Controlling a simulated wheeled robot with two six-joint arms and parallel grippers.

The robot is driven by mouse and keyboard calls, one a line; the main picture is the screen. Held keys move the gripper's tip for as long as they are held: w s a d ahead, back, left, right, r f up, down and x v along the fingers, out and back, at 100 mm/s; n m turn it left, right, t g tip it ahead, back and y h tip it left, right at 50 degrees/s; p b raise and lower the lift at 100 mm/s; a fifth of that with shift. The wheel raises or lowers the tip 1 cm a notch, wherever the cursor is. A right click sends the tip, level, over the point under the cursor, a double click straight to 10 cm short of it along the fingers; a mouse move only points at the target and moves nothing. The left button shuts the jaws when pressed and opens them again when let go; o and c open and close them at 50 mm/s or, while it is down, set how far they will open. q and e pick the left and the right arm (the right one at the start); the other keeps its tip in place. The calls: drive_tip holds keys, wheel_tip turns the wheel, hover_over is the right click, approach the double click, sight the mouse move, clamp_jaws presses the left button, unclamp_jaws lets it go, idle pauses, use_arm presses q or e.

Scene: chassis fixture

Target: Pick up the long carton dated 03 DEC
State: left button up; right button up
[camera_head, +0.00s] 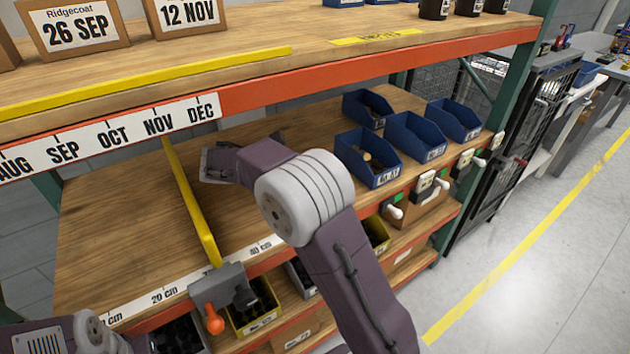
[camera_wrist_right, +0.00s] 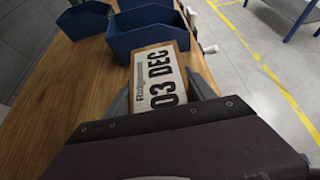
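The carton dated 03 DEC (camera_wrist_right: 161,80) shows in the right wrist view, its white label facing the camera and its brown edge at the top. My right gripper (camera_wrist_right: 160,92) has one grey finger along each side of it. I see no clear gap, but whether the fingers press on it cannot be told.
Blue bins (camera_head: 368,158) stand right of my right wrist, and blue bins (camera_wrist_right: 142,30) stand beyond the carton. A yellow divider (camera_head: 190,205) crosses the lower shelf. The upper shelf's orange edge (camera_head: 300,92) runs above. Cartons dated 26 SEP (camera_head: 75,30) and 12 NOV (camera_head: 188,14) stand on top.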

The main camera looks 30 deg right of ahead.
clamp_jaws()
drive_tip(key=shift+r+p, duration=0.3)
drive_tip(key=shift+r, duration=0.25)
wheel_tip(320, 180, up, 3)
drive_tip(key=shift+f+p, duration=0.2)
drive_tip(key=shift+p, duration=0.45)
drive_tip(key=s+d, duration=0.1)
drive_tip(key=s, duration=1.7)
drive_tip(key=shift+d, duration=0.25)
